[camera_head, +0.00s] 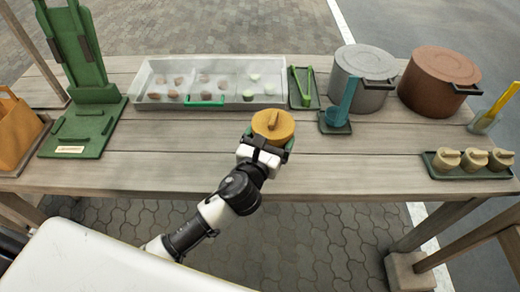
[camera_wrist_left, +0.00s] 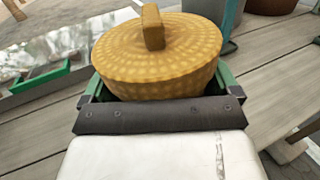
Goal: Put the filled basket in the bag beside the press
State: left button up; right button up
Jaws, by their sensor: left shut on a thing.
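A round yellow woven basket with a lid and a top handle (camera_head: 272,126) is held above the front middle of the table. It fills the upper middle of the left wrist view (camera_wrist_left: 160,58). My left gripper (camera_head: 265,150) is shut on the basket, with its green fingers on either side of it. The basket's contents are hidden by the lid. An orange-brown bag (camera_head: 16,130) stands at the far left of the table, partly cut off by the picture edge. The green press (camera_head: 78,60) stands just right of the bag on a green base. My right gripper is not in view.
A clear-lidded tray (camera_head: 213,80) with several small pieces lies at the back middle. Green tongs (camera_head: 302,86), a grey pot (camera_head: 362,78), a brown pot (camera_head: 438,80) and a blue ladle (camera_head: 343,105) are to its right. Several lidded baskets sit on a green tray (camera_head: 467,172). The front left tabletop is clear.

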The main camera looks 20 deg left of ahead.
pick_arm(q)
jog(key=a+f, duration=0.1)
jog(key=w+a+f, duration=0.1)
jog(key=shift+a, duration=0.4)
notch_tip(320, 180, down, 4)
jog(key=shift+b, duration=1.15)
jog(key=o, duration=0.7)
jog(key=shift+f, duration=0.1)
jog(key=shift+o, duration=0.4)
